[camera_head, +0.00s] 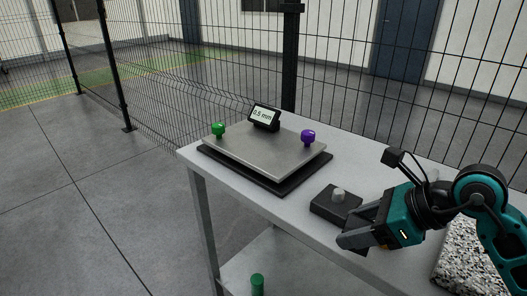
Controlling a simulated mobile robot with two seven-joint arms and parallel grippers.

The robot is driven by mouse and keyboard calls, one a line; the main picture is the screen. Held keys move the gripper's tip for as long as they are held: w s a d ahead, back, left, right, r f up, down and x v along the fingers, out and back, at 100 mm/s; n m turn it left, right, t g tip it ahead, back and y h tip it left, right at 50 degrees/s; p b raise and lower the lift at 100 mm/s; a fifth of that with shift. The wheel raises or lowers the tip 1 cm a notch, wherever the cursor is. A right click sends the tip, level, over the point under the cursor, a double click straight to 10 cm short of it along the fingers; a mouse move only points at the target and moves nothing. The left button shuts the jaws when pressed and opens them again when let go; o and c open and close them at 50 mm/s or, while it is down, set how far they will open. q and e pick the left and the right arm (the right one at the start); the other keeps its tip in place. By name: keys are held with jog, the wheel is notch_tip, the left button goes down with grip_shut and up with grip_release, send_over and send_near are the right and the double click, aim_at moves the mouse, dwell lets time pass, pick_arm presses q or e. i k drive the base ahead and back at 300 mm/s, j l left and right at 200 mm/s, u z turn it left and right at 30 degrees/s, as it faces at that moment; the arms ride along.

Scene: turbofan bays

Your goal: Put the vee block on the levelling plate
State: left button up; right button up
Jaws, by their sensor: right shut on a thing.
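The levelling plate (262,152) is a flat grey metal plate on a dark base, on the left part of the bench. It has a green knob (218,129) at its left and a purple knob (308,138) at its right. My right gripper (352,240) is over the bench, to the right of and nearer than the plate, and apart from it. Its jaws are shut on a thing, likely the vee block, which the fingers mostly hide. Its outline is not clear. Nothing lies on the plate. My left gripper is out of view.
A small display (264,117) reading "0.5 mm" stands behind the plate. A speckled slab (457,262) lies at the bench's right. A mesh fence (420,110) runs behind the bench (205,172).

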aim_at(262, 154)
jog(key=i+j+z, duration=0.25)
jog(key=j, duration=0.25)
jog(key=i+j+z, duration=0.1)
jog(key=j+z, duration=0.15)
jog(key=j, duration=0.25)
jog(key=i+j+z, duration=0.2)
jog(key=j, duration=0.35)
jog(key=j+z, duration=0.25)
jog(key=j, duration=0.25)
jog(key=k, duration=0.05)
